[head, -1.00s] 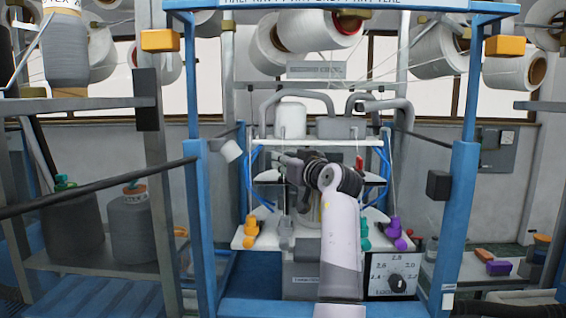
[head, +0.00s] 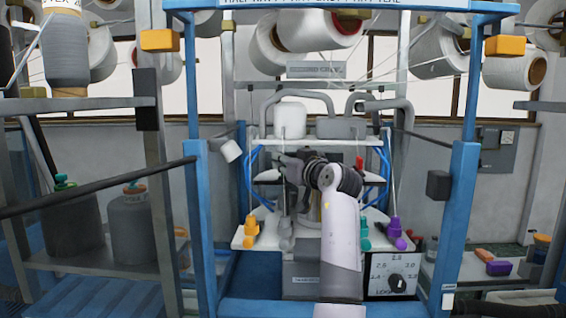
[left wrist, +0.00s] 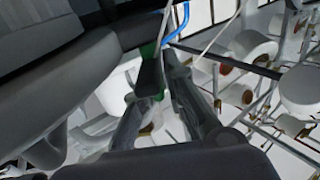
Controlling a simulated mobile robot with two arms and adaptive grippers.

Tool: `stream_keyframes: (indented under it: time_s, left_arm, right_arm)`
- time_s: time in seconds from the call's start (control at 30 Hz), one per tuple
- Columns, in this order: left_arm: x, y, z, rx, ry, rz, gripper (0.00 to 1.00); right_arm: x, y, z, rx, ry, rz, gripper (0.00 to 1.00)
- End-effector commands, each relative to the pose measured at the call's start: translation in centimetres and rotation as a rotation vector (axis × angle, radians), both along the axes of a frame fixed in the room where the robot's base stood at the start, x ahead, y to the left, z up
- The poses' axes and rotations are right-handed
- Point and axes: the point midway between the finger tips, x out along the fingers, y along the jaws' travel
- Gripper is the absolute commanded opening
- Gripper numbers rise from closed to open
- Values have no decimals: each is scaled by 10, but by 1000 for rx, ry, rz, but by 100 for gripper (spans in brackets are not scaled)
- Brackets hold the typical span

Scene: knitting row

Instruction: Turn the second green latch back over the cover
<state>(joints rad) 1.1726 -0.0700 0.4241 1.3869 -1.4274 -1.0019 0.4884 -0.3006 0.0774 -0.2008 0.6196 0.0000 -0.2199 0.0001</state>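My left gripper (head: 287,165) is at the middle of the blue-framed knitting machine in the head view, seen from behind and small. In the left wrist view its two fingers (left wrist: 163,82) come together at the tips, with only a narrow gap, and look shut. A green part, likely a latch (left wrist: 147,49), shows beside and behind the left-hand finger, partly hidden by it. I cannot tell whether the fingers touch it. In the head view my arm and gripper block that area, so no latch or cover shows clearly. My right gripper is not in view.
Blue posts (head: 202,225) and (head: 459,225) flank the workspace. Orange (head: 251,232), teal (head: 364,232) and purple (head: 396,236) pieces stand on the white shelf. A dial panel (head: 391,277) is below right. Yarn cones (head: 415,60) hang above.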

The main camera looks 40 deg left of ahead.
Motion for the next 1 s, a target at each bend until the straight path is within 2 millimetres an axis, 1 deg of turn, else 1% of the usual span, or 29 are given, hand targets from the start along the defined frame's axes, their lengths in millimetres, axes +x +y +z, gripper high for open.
stream_keyframes:
  time_s: [0.03,0.07,0.4,0.73,0.87,1.0]
  left_arm:
    - [0,0,0,-2,0,-1,14]
    - [0,0,0,-2,0,-1,16]
    - [0,0,0,0,0,0,39]
    - [0,-3,0,0,1,-1,39]
    - [-4,-16,0,1,1,-1,39]
    - [-12,-43,-1,0,1,-4,39]
  right_arm:
    - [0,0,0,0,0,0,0]
    - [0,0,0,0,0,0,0]
    - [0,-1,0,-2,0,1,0]
    - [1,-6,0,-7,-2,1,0]
    - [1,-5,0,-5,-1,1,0]
    - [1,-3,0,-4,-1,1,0]
